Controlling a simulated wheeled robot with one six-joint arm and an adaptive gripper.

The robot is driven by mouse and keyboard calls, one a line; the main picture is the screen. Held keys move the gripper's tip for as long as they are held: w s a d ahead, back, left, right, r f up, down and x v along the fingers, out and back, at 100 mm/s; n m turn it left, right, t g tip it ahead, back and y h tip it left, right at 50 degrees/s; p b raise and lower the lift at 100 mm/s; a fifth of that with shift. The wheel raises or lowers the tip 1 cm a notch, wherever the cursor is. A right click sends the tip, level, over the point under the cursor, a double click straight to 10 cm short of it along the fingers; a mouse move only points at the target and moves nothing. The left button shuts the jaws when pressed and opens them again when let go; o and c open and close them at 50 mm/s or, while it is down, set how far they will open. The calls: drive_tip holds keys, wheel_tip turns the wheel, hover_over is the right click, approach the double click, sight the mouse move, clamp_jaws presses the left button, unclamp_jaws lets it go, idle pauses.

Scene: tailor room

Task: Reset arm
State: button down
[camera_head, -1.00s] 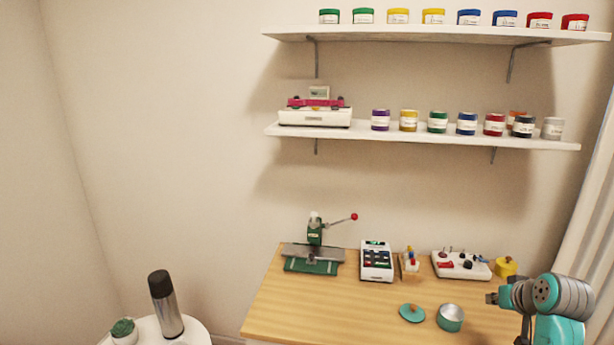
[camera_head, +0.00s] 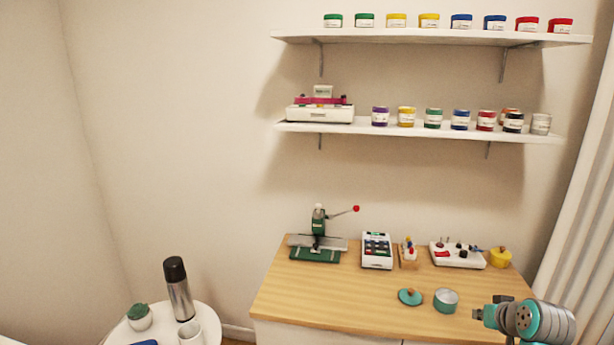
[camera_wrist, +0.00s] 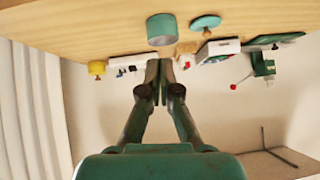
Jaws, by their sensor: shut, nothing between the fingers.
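My gripper (camera_wrist: 160,80) is shut and empty in the wrist view, its two dark green fingers meeting at the tips. The wrist view is upside down, with the wooden table (camera_wrist: 90,25) at the top. In the head view my teal and grey arm shows at the lower right, in front of the table's right end. The fingers are not clear there. The gripper touches nothing that I can see.
On the table (camera_head: 330,300) stand a green press (camera_head: 318,240), a white keypad device (camera_head: 377,250), a control panel (camera_head: 458,254), a yellow pot (camera_head: 500,257), an open teal tin (camera_head: 446,300) and its lid (camera_head: 410,297). Shelves (camera_head: 430,38) with jars hang above. A flask (camera_head: 179,290) stands lower left.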

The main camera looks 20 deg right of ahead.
drive_tip(key=s+a+f+t, duration=0.1)
drive_tip(key=s+a+f, duration=0.1)
drive_tip(key=a+f, duration=1.15)
drive_tip(key=s+a+f+n+t, duration=0.1)
drive_tip(key=s+a+f, duration=0.1)
drive_tip(key=s+a, duration=0.35)
drive_tip(key=s+a+f+n+t, duration=0.1)
drive_tip(key=s+a+f, duration=0.1)
drive_tip(key=a, duration=0.6)
drive_tip(key=s+a+r+n+t+y, duration=0.1)
drive_tip(key=s+a+r, duration=0.2)
drive_tip(key=s+a, duration=0.2)
drive_tip(key=s+a+r+n+t+y, duration=0.1)
drive_tip(key=s+a+r, duration=0.3)
drive_tip(key=s, duration=0.8)
drive_tip(key=s+a+r+n+t+y, duration=0.1)
drive_tip(key=s+a+r, duration=0.3)
drive_tip(key=s, duration=0.5)
drive_tip(key=shift+a+r+n+y, duration=0.15)
drive_tip(key=shift+a+n+y, duration=0.35)
drive_tip(key=shift+a+n, duration=0.55)
